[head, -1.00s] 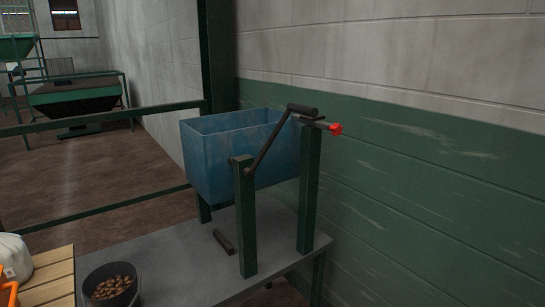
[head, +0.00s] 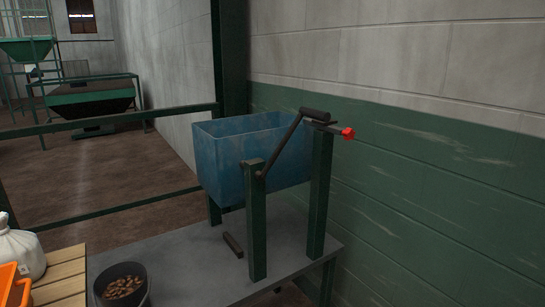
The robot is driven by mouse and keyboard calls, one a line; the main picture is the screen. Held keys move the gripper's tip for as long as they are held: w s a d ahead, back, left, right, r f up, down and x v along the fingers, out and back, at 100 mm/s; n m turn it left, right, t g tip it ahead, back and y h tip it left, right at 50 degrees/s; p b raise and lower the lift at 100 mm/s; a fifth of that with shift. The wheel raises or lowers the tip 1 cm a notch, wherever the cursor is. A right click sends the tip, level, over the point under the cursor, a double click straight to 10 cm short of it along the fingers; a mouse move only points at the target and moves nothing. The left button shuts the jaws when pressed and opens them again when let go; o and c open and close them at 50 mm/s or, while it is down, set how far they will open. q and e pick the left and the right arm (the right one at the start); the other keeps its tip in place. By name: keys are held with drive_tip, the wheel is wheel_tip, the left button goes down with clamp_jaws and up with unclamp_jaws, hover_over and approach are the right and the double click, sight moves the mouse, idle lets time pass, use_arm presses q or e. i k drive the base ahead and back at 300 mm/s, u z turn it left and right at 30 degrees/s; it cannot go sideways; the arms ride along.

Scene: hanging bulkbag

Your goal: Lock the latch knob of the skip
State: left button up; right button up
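The skip (head: 228,165) is a blue open-topped box, hung between green posts above a grey table. The latch knob (head: 348,133) is red and sticks out to the right from the top of the right green post (head: 319,200). A dark crank-like lever (head: 281,143) runs from the top of the front post (head: 256,225) up to a thick black handle (head: 314,114) near the knob. Whether the latch pin engages the skip cannot be told at this size. Neither of my grippers shows in the head view.
The grey table (head: 195,262) carries a dark bucket of brown pieces (head: 123,286) and a short dark bar (head: 233,245). At the lower left are a wooden pallet (head: 62,275), a white sack (head: 20,250) and an orange crate (head: 12,285). A green-and-white block wall (head: 430,190) stands close on the right.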

sight(349, 134)
drive_tip(key=k, duration=0.5)
drive_tip(key=z, duration=1.2)
drive_tip(key=i, duration=1.1)
drive_tip(key=u, duration=2.05)
